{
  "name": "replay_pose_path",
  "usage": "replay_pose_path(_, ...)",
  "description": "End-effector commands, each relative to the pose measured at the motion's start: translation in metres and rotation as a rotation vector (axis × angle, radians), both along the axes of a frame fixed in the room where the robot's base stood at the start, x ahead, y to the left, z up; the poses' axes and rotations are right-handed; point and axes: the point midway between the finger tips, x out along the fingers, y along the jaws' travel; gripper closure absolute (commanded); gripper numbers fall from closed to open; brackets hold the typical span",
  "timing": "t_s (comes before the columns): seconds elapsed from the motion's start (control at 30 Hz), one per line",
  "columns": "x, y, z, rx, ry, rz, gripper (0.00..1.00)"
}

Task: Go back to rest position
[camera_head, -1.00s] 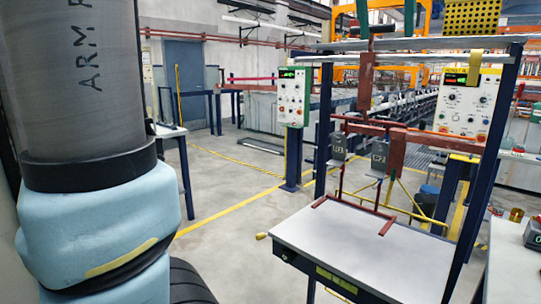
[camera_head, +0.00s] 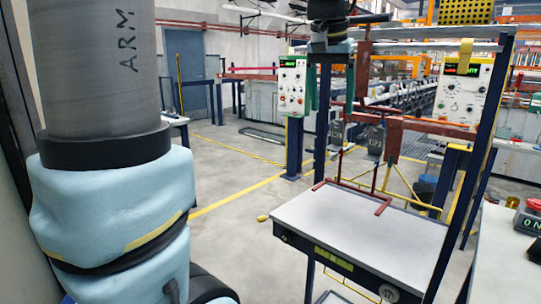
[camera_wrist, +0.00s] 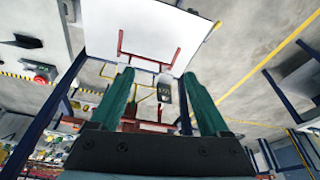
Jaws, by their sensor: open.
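My gripper (camera_head: 331,100) hangs at the top centre of the head view, fingers down, in front of the plating stand. In the wrist view, the two teal fingers of my gripper (camera_wrist: 160,85) are spread apart, with nothing held between them. A red rack frame (camera_head: 394,140) stands on the stand, with two dark grey tags (camera_head: 371,139) hanging at it. One grey tag (camera_wrist: 164,90) shows beyond the gap between the fingers in the wrist view. Part of the rack is hidden behind my gripper.
A white-topped table (camera_head: 360,235) lies below the rack. Control boxes stand at left (camera_head: 292,85) and right (camera_head: 463,92) of it. A side table (camera_head: 495,260) with a red button is at the right. Open floor (camera_head: 235,215) lies left.

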Motion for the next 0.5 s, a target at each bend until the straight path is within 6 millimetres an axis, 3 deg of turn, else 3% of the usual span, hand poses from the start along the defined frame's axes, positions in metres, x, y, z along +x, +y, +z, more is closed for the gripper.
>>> replay_pose_path(0.03,0.005,0.020,-0.029,0.013,0.021,0.043,0.20)
replay_pose_path(0.13,0.007,0.061,-0.087,0.025,0.053,0.129,0.20)
replay_pose_path(0.3,-0.016,0.132,-0.177,0.038,0.108,0.276,0.20)
replay_pose_path(0.4,-0.039,0.162,-0.215,0.041,0.134,0.345,0.20)
replay_pose_path(0.5,-0.059,0.182,-0.239,0.043,0.150,0.393,0.20)
